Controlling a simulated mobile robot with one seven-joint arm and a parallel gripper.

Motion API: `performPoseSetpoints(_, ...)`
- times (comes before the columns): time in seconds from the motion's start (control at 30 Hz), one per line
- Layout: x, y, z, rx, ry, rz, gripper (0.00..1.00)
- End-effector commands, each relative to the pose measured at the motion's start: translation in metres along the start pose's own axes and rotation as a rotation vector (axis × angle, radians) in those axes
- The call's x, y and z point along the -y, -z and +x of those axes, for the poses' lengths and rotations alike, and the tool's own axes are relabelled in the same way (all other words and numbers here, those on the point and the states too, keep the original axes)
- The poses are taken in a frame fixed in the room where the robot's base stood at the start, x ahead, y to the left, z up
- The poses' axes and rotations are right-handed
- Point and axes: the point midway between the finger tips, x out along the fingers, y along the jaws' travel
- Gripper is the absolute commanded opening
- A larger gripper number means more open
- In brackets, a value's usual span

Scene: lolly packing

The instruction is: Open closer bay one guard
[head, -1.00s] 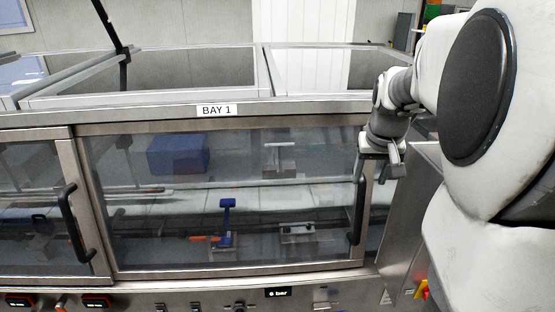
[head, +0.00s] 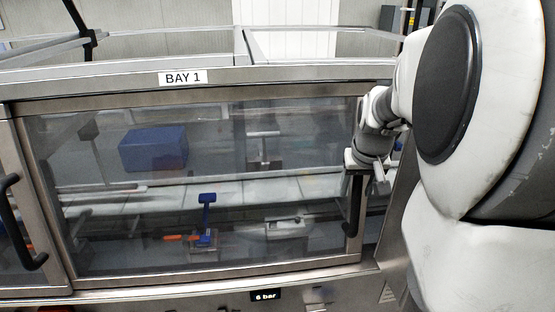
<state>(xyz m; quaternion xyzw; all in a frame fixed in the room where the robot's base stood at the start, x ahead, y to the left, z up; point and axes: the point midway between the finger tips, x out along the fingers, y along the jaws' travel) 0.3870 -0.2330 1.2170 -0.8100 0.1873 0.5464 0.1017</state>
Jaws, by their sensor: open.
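The bay one guard (head: 110,225) is a clear sliding-style panel in a steel frame, under the BAY 1 label (head: 183,78). It is closed across the bay opening. Its black vertical bar handle (head: 352,208) is at the panel's right edge. My gripper (head: 367,174) is open at the handle's upper end. The gripper body covers the top of the handle, and I cannot tell whether the bar lies between the fingers or they touch it.
Behind the panel are a blue block (head: 153,149), a small blue upright part (head: 206,220) and metal fixtures. A neighbouring guard's black handle (head: 20,222) is at the left. A steel ledge and a 6 bar display (head: 265,294) lie below.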

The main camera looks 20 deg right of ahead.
Motion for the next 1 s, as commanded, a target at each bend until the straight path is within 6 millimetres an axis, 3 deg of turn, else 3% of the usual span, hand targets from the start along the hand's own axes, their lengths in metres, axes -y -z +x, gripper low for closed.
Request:
performPoseSetpoints(0.33, -0.0002, -0.0013, 0.0020, 0.000, 0.000, 0.000, 0.57)
performPoseSetpoints(0.67, -0.0001, -0.0013, 0.0020, 0.000, 0.000, 0.000, 0.00)
performPoseSetpoints(1.0, -0.0001, -0.0013, 0.0021, 0.000, 0.000, 0.000, 0.00)
